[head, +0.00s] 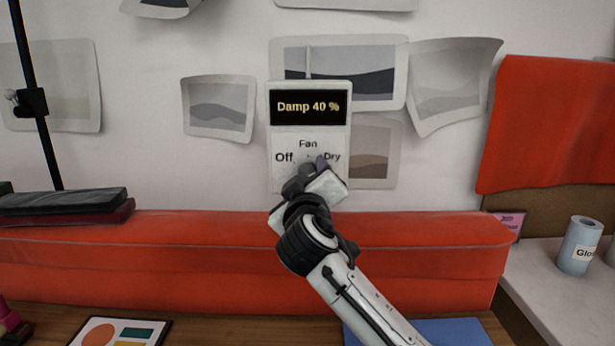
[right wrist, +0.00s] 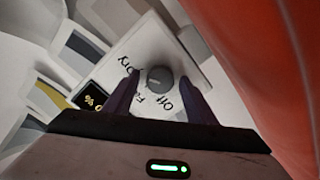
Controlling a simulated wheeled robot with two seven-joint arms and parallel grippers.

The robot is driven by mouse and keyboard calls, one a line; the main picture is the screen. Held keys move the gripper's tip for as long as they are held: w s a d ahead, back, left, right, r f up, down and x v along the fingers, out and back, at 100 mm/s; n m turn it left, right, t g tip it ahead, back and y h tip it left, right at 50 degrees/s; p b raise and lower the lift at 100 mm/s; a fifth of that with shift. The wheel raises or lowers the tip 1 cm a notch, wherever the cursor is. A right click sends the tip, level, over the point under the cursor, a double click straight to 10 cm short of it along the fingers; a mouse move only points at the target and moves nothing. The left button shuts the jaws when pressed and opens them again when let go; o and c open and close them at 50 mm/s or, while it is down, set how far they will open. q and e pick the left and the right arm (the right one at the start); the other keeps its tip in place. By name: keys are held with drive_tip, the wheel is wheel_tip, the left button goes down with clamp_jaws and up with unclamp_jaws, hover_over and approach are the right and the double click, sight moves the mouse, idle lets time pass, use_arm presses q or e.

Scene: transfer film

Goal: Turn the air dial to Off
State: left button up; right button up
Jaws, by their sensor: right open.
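A white control panel (head: 275,145) hangs on the wall with a lit display (head: 310,106) reading "Damp 40 %". Below the display are the labels Off, Fan and Dry, from left to right. The grey round dial (right wrist: 160,78) shows in the right wrist view; my gripper largely hides it in the head view. I cannot tell clearly which label its pointer faces. My right gripper (head: 309,166) is open in front of the panel, its two dark purple fingers on either side of the dial. Whether they touch it is unclear. My left gripper is out of view.
A long red padded ledge (head: 150,250) runs below the panel. Curled prints (head: 218,108) hang around the panel. A red cloth (head: 550,125) hangs at right, above a counter with a blue-grey canister (head: 578,248). A dark stand (head: 32,95) is at left.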

drive_tip(key=c, duration=1)
drive_tip(key=shift+c, duration=0.2)
